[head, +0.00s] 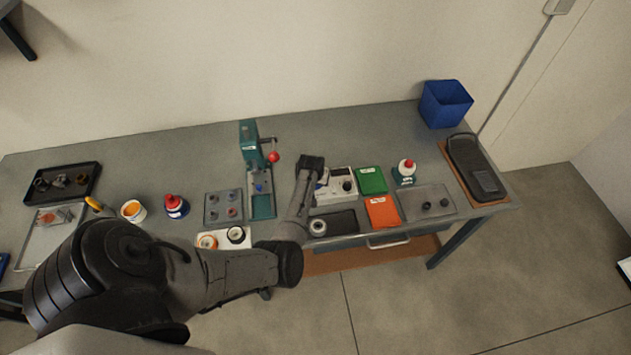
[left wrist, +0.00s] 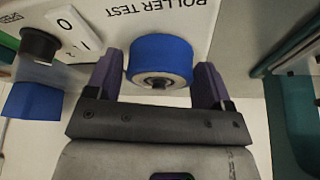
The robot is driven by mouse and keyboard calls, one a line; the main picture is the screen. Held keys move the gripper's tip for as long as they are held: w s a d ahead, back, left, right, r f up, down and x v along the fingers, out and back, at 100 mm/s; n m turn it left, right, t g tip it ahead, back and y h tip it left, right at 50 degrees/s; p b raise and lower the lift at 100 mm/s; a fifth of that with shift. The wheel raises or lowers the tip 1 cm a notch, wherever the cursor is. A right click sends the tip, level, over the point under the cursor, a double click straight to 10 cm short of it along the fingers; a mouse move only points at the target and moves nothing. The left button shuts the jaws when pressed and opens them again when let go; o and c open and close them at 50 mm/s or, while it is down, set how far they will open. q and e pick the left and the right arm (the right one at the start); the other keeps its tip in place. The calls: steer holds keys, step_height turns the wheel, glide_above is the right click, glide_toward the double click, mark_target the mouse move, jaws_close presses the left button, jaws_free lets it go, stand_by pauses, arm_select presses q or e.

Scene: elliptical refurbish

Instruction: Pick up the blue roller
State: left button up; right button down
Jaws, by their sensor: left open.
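The blue roller (left wrist: 161,58) is mounted on the front of a white tester marked "ROLLER TEST" (left wrist: 200,25) in the left wrist view. Its pale end with a dark centre faces the camera. My left gripper (left wrist: 159,68) is open, with one purple finger on each side of the roller; small gaps show and it is not gripped. In the head view the tester (head: 343,186) stands mid-bench, with my left wrist over its left side hiding most of the roller. My right gripper is not in view.
A teal press (head: 252,165) with a red knob stands left of the tester. A green box (head: 372,180) and an orange box (head: 382,211) lie to its right. A dark knob (left wrist: 38,45) and a switch (left wrist: 72,35) sit beside the roller. The rear bench is mostly clear.

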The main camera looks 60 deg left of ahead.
arm_select(q)
steer(key=shift+c, duration=0.2)
steer(key=c, duration=0.7)
steer(key=shift+r, duration=0.1)
